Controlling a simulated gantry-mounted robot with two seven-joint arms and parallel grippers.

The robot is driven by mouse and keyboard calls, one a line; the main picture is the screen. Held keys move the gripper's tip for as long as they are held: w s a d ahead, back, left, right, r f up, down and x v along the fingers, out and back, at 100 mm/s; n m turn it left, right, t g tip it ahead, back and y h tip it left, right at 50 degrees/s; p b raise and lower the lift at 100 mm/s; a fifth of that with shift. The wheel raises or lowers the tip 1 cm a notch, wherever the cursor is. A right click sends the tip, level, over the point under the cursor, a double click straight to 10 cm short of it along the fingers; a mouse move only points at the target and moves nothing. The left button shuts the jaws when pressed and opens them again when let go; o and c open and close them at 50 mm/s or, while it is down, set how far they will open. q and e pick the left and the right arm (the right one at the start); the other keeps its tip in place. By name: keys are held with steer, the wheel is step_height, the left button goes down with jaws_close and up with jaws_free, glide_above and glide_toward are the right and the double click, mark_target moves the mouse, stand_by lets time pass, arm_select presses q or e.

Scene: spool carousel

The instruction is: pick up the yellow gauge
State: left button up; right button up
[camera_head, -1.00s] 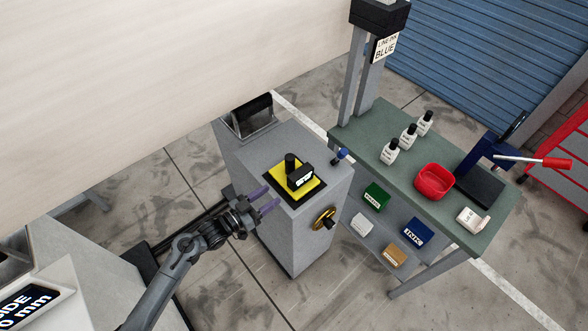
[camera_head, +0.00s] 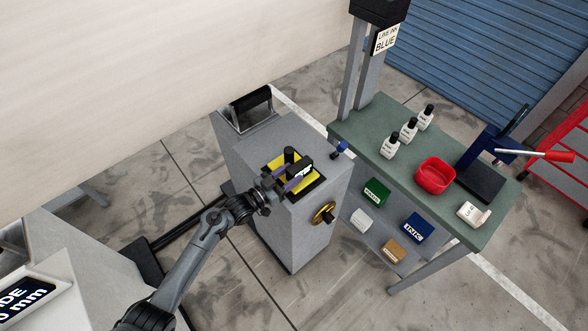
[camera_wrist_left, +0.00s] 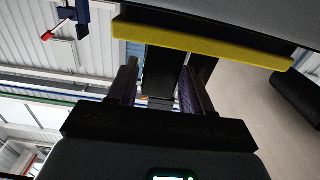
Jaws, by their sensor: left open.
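The yellow gauge (camera_head: 313,182) sits on top of the grey pedestal (camera_head: 323,250), on a black-edged square. It has a flat yellow plate, a black upright post and a black box with a small pale display. My left gripper (camera_head: 287,178) is open at the gauge, its purple fingers reaching over the plate and partly hiding it. In the left wrist view, the yellow plate (camera_wrist_left: 200,44) crosses the top, and a black upright part (camera_wrist_left: 166,62) stands between the open fingers (camera_wrist_left: 158,88). I cannot tell whether they touch it. My right gripper is out of view.
A green bench (camera_head: 370,127) stands right of the pedestal, with several bottles, a red bowl (camera_head: 435,175) and a blue press. A brass handwheel (camera_head: 324,213) and a blue knob (camera_head: 339,149) stick out from the pedestal. A large pale panel (camera_head: 150,80) fills the upper left.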

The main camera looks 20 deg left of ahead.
arm_select(q)
steer(key=shift+x, duration=1.4)
jaws_close()
steer(key=shift+r, duration=0.1)
